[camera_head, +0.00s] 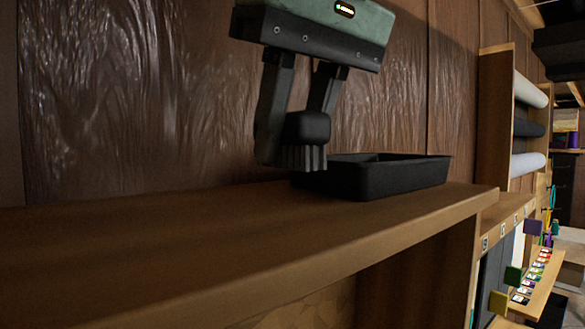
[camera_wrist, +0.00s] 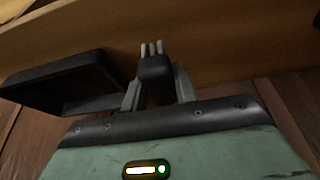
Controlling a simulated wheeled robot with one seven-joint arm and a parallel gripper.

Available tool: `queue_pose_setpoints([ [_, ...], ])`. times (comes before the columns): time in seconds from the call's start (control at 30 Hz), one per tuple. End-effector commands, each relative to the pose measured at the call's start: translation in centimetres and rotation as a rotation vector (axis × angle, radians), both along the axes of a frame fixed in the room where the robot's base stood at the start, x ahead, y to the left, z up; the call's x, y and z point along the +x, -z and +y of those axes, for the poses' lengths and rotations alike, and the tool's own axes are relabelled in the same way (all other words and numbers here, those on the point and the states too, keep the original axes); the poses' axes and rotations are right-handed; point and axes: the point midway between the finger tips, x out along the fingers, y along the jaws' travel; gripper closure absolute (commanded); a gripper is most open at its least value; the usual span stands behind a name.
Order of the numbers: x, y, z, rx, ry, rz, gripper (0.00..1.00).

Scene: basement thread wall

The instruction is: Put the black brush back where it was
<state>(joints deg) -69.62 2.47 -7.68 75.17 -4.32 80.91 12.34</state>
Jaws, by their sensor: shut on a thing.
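My gripper (camera_head: 290,150) is shut on the black brush (camera_head: 307,127), a small dark block with grey bristles pointing down. In the head view the brush is just above the wooden shelf (camera_head: 200,245), in front of the left end of a black tray (camera_head: 405,178). I cannot tell whether the bristles touch the shelf. In the wrist view the brush (camera_wrist: 155,68) sits between the fingers, bristles toward the shelf (camera_wrist: 215,45). The tray (camera_wrist: 65,82) is beside it on the left there.
The shelf is bare to the left of the brush. A brown panelled wall (camera_head: 100,100) stands close behind it. The shelf ends just right of the tray. Beyond it are rolls of material (camera_head: 528,128) and a lower ledge with small coloured items (camera_head: 530,280).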

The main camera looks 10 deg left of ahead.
Motion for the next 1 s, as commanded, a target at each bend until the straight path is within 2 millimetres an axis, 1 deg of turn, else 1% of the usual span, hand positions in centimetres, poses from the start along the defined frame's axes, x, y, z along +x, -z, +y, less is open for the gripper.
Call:
queue_pose_setpoints([
  [0.2, -0.1, 2.6, 0.0, -0.003, -0.001, 0.002, 0.93],
  [0.3, 0.0, 3.4, -0.1, -0.002, 0.000, 0.001, 0.93],
  [0.67, 0.0, 3.9, 0.0, 0.000, 0.001, 0.000, 0.93],
  [0.7, 0.0, 3.9, 0.0, -0.001, 0.000, -0.001, 0.69],
  [0.77, 0.0, 3.8, 0.0, -0.001, 0.000, -0.001, 0.52],
  [0.8, 0.0, 3.8, 0.0, -0.001, 0.000, 0.000, 0.50],
  [1.0, 0.0, 3.8, 0.0, -0.001, 0.000, 0.000, 0.50],
])
